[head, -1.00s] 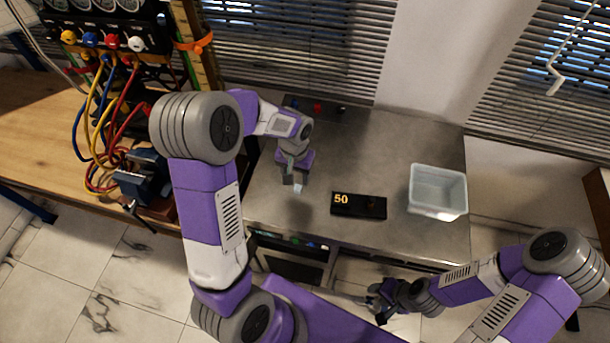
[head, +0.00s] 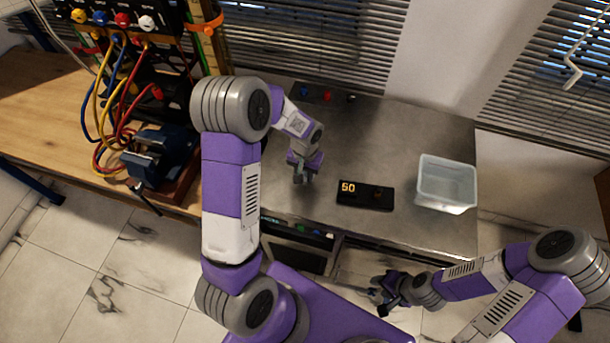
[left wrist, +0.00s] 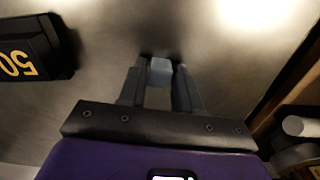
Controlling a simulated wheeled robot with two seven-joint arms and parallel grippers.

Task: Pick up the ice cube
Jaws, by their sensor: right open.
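The ice cube is a small pale block (left wrist: 160,70). In the left wrist view it sits between the two fingertips of my left gripper (left wrist: 161,82), with a finger close along each side and no clear gap. I cannot tell whether the fingers press on it. In the head view my left gripper (head: 303,180) points down at the metal bench top, left of the black display, and hides the cube. My right gripper (head: 384,293) is open and empty, low in front of the bench.
A black display box (head: 365,195) reading 50 lies on the metal bench (head: 400,135). A clear plastic bin (head: 446,184) stands at the bench's right. A wooden table at left holds a blue vise (head: 158,157) and coloured cables (head: 100,115).

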